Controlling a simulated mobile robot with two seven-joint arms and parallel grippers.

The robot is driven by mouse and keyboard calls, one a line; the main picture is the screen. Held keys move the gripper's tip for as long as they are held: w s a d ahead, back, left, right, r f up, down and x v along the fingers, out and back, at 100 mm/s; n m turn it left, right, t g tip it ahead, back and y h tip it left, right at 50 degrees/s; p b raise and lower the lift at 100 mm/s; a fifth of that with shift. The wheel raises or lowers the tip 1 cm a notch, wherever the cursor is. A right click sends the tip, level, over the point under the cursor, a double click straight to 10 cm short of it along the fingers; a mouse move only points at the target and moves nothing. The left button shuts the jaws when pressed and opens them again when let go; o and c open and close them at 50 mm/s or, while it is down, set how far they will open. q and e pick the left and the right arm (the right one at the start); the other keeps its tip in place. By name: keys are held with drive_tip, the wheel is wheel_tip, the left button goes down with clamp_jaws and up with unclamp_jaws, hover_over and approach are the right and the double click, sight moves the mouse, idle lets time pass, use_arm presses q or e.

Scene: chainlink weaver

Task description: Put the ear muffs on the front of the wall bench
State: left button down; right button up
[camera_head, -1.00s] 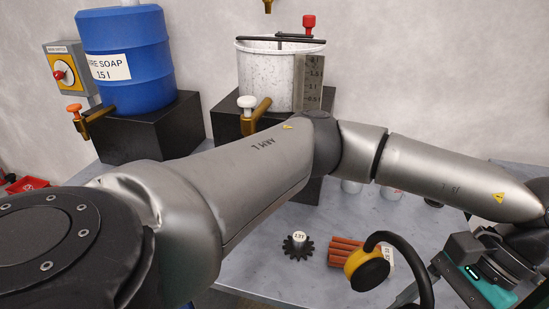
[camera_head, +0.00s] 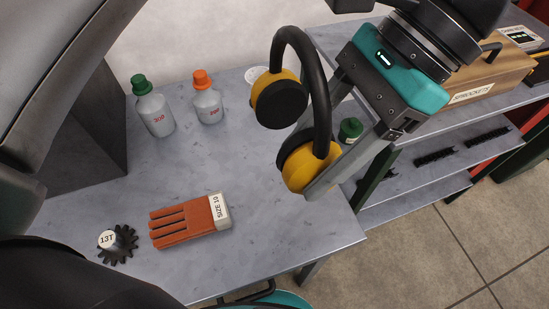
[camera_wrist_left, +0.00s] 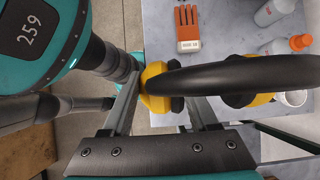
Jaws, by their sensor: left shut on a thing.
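The ear muffs (camera_head: 329,95), with a black headband and yellow cups with black pads, hang in my left gripper (camera_head: 312,155). The gripper is shut on the lower yellow cup, and the other cup is free at upper left. In the left wrist view the fingers (camera_wrist_left: 165,92) stand on either side of a yellow cup (camera_wrist_left: 155,78), and the headband crosses to the right. The ear muffs appear above the right part of the grey wall bench (camera_head: 275,225); their exact height is unclear. My right gripper is not in view.
Orange gloves (camera_head: 183,222) and a 13T gear (camera_head: 118,244) lie near the bench's front edge. A green-capped bottle (camera_head: 155,112) and an orange-capped bottle (camera_head: 207,103) stand behind. Bare top lies right of the gloves. A shelf unit with a wooden sprockets box (camera_head: 490,75) adjoins at right.

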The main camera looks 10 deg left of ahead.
use_arm(q)
wheel_tip(320, 180, down, 20)
drive_tip(key=b, duration=0.3)
drive_tip(key=shift+r+b, duration=0.15)
drive_tip(key=shift+b, duration=0.25)
drive_tip(key=shift+w, duration=0.1)
drive_tip(key=shift+f, duration=0.2)
drive_tip(key=shift+c, duration=0.8)
unclamp_jaws()
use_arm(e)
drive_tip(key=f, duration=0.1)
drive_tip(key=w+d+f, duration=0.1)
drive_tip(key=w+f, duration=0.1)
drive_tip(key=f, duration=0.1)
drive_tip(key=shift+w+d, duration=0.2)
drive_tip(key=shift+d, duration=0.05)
